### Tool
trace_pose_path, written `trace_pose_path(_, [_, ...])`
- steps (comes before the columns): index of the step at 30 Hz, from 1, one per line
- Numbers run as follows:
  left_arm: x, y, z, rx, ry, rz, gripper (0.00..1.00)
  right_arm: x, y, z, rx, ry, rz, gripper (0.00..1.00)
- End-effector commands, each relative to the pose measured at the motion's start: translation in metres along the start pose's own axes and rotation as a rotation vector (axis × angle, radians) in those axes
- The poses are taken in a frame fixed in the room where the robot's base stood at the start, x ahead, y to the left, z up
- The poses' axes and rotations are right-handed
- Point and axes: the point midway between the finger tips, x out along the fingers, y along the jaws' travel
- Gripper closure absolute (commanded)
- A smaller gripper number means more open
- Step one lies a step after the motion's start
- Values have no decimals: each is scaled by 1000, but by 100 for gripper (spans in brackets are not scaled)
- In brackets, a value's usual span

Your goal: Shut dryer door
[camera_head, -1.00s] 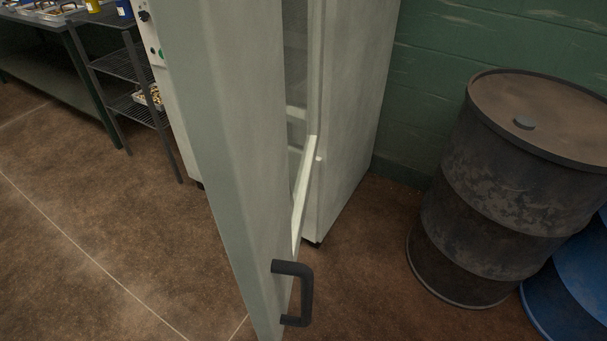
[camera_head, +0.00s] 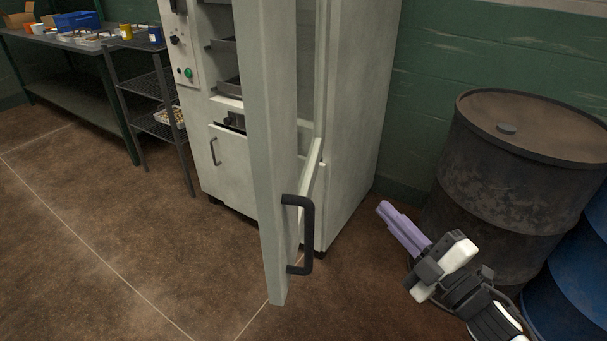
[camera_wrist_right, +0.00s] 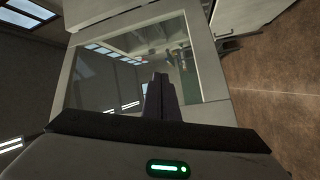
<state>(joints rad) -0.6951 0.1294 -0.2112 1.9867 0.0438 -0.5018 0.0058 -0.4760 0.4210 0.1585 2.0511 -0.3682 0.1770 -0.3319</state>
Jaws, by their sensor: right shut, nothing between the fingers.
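The dryer door (camera_head: 268,150) is a tall pale grey-green panel standing wide open, seen nearly edge-on in the head view. Its dark bar handle (camera_head: 309,235) is on the right side near the lower end. The dryer body (camera_head: 357,110) stands behind it, with trays showing inside. My right gripper (camera_head: 382,208), with purple fingers, is shut and empty, to the right of the handle and apart from it. In the right wrist view its fingers (camera_wrist_right: 159,88) point at a framed glass pane (camera_wrist_right: 125,65), apparently the door's window. My left gripper is not in view.
A rusty dark drum (camera_head: 515,190) stands right behind my right arm, with a blue drum (camera_head: 570,265) beside it. A wire shelf (camera_head: 150,90) and a work table (camera_head: 60,50) stand at the left. The floor at front left is clear.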

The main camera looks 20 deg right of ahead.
Motion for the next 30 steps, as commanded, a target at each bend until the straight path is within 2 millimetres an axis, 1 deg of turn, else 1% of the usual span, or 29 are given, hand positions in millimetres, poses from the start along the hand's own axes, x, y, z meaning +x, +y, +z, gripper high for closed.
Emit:
trace_pose_path(1, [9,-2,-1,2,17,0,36,11,50,-21,-265,158,104,100])
trace_pose_path(2, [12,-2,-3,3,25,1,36,13,75,-36,-423,245,157,100])
trace_pose_path(3, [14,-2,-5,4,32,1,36,11,100,-58,-624,356,220,100])
trace_pose_path(4, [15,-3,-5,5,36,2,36,8,114,-74,-769,431,261,100])
trace_pose_path(5, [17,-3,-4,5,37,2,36,3,125,-87,-907,500,296,100])
trace_pose_path(6, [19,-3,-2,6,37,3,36,-4,134,-102,-1077,584,334,100])
trace_pose_path(7, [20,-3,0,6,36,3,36,-10,138,-111,-1195,640,357,100])
trace_pose_path(9, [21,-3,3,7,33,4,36,-22,142,-123,-1425,748,391,100])
trace_pose_path(12, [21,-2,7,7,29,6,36,-33,142,-130,-1650,852,409,100])
trace_pose_path(15, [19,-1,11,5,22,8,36,-39,141,-131,-1762,905,411,100])
trace_pose_path(17, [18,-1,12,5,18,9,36,-38,140,-133,-1786,918,411,100])
trace_pose_path(20, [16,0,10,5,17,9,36,-32,137,-140,-1791,922,411,100])
trace_pose_path(30, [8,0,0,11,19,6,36,7,116,-179,-1785,919,412,100])
